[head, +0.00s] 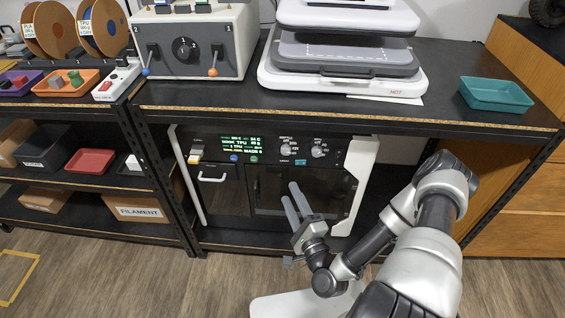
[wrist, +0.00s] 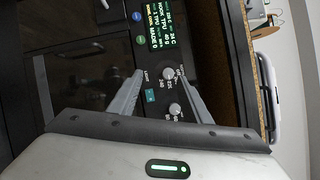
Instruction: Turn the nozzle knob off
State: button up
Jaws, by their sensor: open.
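The nozzle knob (head: 285,150) is the left of two round grey knobs on the black control panel of the printer under the bench. Its label looks like NOZZLE but is small. In the wrist view, turned sideways, the knob (wrist: 169,74) shows between my fingertips, closer to the right one. My gripper (head: 291,193) is open and empty, with its fingers pointing up towards the panel, below the knobs in the head view. In the wrist view, my gripper (wrist: 160,73) has its fingers on both sides of the knob. Contact and the knob's setting cannot be told.
A second knob (head: 319,151) sits close to the right. A lit display (head: 249,144), two small buttons and a switch (head: 196,150) lie left. The bench top (head: 440,108) overhangs the panel. A door handle (head: 211,178) projects lower left. Open floor lies in front.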

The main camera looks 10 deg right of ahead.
aim_at(285, 152)
jog(key=w+r+m+h, duration=0.1)
jog(key=w, duration=0.3)
jog(key=w+m+t+h+b, duration=0.1)
jog(key=w+m, duration=0.1)
jog(key=w, duration=0.3)
jog(key=w+d+r+m+h+b, duration=0.1)
jog(key=w+m, duration=0.1)
jog(key=w, duration=0.3)
jog(key=shift+w+r+t+h, duration=0.15)
jog(key=shift+r+t+h, duration=0.15)
jog(key=shift+c, duration=0.4)
jog(key=c, duration=1)
jog(key=shift+o, duration=0.2)
